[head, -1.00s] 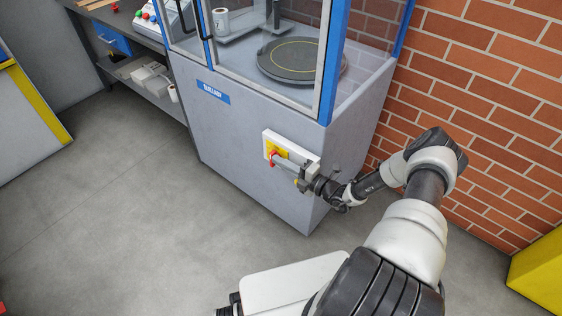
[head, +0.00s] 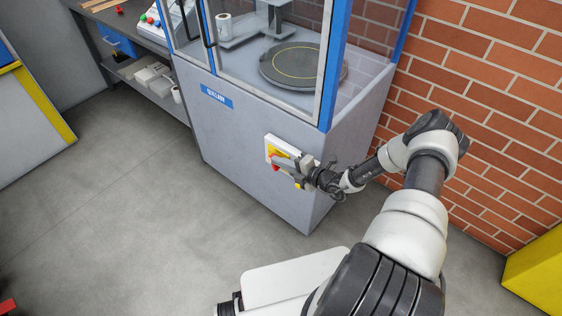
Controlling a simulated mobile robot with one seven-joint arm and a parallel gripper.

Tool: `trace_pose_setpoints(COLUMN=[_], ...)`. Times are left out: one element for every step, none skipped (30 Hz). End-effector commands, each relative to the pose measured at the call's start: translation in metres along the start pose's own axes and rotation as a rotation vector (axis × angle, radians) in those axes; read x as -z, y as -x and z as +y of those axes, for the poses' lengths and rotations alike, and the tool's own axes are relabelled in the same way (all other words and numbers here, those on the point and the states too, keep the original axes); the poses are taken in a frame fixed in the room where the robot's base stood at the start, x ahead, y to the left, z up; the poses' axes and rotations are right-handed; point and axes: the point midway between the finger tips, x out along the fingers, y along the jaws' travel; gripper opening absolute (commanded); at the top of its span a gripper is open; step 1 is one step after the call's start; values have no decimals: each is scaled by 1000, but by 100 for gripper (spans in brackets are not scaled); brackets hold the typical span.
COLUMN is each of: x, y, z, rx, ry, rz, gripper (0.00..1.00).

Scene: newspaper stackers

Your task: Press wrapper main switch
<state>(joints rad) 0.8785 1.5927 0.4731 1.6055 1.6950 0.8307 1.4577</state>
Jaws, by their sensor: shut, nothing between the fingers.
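The wrapper (head: 245,140) is a grey cabinet with blue-edged glass above and a round dark turntable (head: 295,65) inside. Its main switch (head: 276,167) is a red handle on a yellow plate, on a white box (head: 268,146) low on the cabinet's front. My gripper (head: 281,164) is shut and empty, reaching in from the right. In the picture its fingertips overlap the red handle and hide part of it; I cannot tell whether they touch it. A small yellow part (head: 298,185) shows just below the gripper.
A dark workbench (head: 130,30) with a button panel (head: 178,18) stands to the left, with boxes on its lower shelf. A brick wall (head: 500,100) is close on the right, with a yellow object (head: 540,270) below it. The grey floor in front is open.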

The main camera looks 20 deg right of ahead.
Motion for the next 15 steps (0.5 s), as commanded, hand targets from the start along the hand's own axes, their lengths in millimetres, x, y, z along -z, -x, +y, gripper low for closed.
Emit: trace_pose_setpoints(x=[0,0,0,0,0,0,0,0,0,0,0,0,0,0,0], y=[-2,-3,-3,-4,-4,-5,-5,-6,-6,-7,-7,-7,-8,-8,-8], z=[3,4,4,5,6,7,7,8,8,8,9,9,9,10,10], rx=[-4,-4,-4,-4,-4,-4,-4,-4,-4,-4,-4,-4,-4,-4,-4], ry=[1,1,1,1,1,1,1,1,0,0,0,0,0,0,0], rz=[1,1,1,1,1,1,1,1,1,1,1,1,1,1,1], gripper=[0,0,0,0,0,0,0,0,0,0,0,0,0,0,0])
